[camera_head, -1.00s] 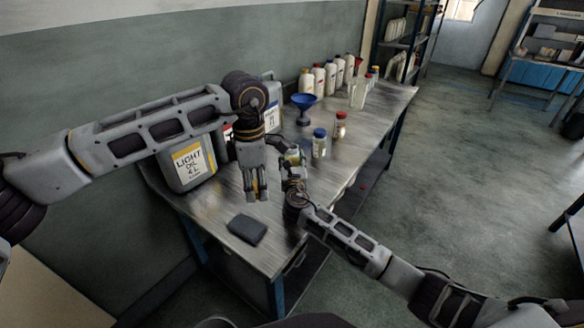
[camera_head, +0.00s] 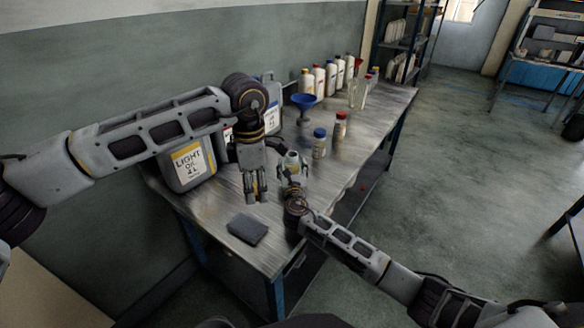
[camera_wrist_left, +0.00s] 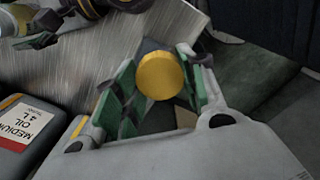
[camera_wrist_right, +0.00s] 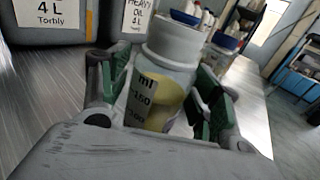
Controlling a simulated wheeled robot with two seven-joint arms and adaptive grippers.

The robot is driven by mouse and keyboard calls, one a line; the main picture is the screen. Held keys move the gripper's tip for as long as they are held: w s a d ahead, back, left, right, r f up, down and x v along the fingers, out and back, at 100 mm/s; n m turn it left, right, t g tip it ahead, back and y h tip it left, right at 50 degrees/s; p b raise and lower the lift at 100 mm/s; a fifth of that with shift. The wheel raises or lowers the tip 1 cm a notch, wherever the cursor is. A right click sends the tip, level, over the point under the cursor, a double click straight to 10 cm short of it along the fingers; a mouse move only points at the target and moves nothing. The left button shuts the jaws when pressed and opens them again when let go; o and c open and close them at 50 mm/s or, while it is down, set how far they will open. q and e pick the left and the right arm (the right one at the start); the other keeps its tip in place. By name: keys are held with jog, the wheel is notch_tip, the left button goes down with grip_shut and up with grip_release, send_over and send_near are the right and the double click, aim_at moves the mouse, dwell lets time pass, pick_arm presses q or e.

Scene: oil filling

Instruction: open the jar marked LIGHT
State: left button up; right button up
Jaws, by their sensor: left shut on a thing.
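My left gripper (camera_head: 256,190) is shut on a round yellow lid (camera_wrist_left: 160,76), seen in the left wrist view, above the near part of the bench. In the right wrist view the jar (camera_wrist_right: 163,75) is upright between the green finger pads of my right gripper (camera_wrist_right: 163,100). I cannot tell whether those pads touch the jar. No LIGHT mark is readable on this jar. A can labelled LIGHT OIL (camera_head: 187,165) stands at the bench's left.
A dark pad (camera_head: 247,229) lies near the bench's front edge. A blue funnel (camera_head: 304,104), a blue-capped jar (camera_head: 319,143) and a red-capped jar (camera_head: 340,127) stand farther back. Several bottles (camera_head: 330,78) line the wall. The bench (camera_head: 350,160) is clear to the right.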

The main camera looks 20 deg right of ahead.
jog(key=shift+s+r, duration=0.1)
jog(key=shift+r, duration=0.05)
dwell(0.3)
jog(key=shift+p+v, duration=0.55)
jog(key=shift+v, duration=5.35)
jog(key=shift+s+a, duration=0.1)
jog(key=shift+a, duration=0.05)
